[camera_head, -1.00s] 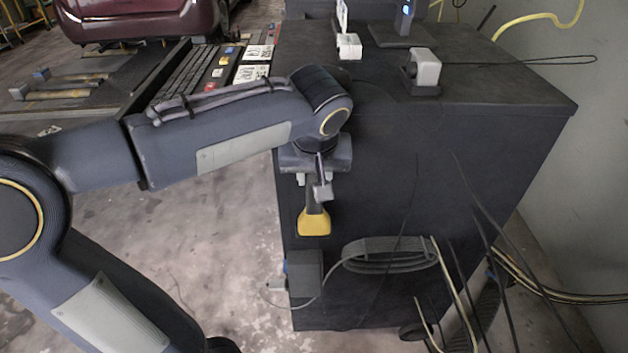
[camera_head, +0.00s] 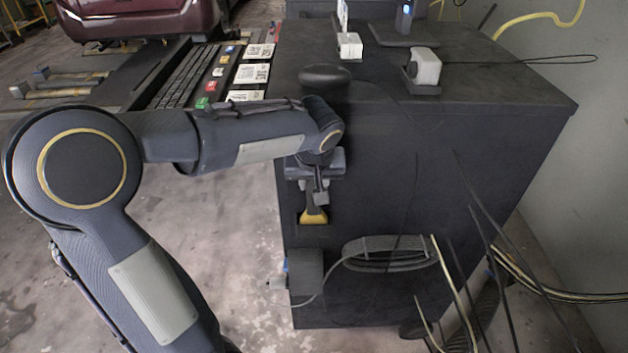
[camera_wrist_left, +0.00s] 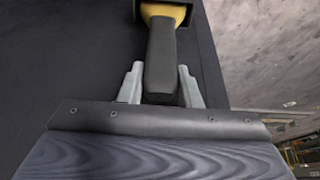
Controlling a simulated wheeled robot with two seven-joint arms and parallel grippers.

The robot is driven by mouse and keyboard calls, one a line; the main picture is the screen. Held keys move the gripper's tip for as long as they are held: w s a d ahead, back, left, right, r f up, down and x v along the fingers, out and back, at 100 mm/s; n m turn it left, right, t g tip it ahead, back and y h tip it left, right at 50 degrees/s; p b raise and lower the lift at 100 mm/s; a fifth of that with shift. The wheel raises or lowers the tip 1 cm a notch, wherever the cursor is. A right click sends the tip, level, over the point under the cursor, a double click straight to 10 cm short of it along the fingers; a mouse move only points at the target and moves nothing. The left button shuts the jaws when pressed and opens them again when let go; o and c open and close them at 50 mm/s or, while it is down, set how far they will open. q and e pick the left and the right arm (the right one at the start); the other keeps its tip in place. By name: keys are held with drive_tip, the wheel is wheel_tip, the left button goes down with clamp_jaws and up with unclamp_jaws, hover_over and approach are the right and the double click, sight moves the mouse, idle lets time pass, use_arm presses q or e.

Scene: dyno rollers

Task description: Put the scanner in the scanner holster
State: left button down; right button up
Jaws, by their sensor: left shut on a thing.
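The scanner has a yellow head (camera_head: 314,216) and a dark handle. My left gripper (camera_head: 314,190) is shut on the handle from above, against the side of the dark cabinet. The scanner hangs head down, with its head in the opening of the dark scanner holster (camera_head: 312,233) on the cabinet side. The lower part of the head is hidden. In the left wrist view, the dark handle (camera_wrist_left: 161,58) lies between the two grey fingers, and the yellow head (camera_wrist_left: 165,12) sits at the top edge within the dark holster frame. My right gripper is not in view.
The dark cabinet (camera_head: 450,160) carries a grey-white device (camera_head: 423,68) and a dark oval thing (camera_head: 325,74) on top. A coiled cable (camera_head: 385,252) hangs on its side. A keyboard (camera_head: 185,75) lies at the left. Loose cables hang at the right.

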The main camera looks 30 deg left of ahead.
use_arm(q)
drive_tip(key=c, duration=1.1)
unclamp_jaws()
drive_tip(key=shift+f, duration=0.1)
drive_tip(key=shift+o, duration=0.2)
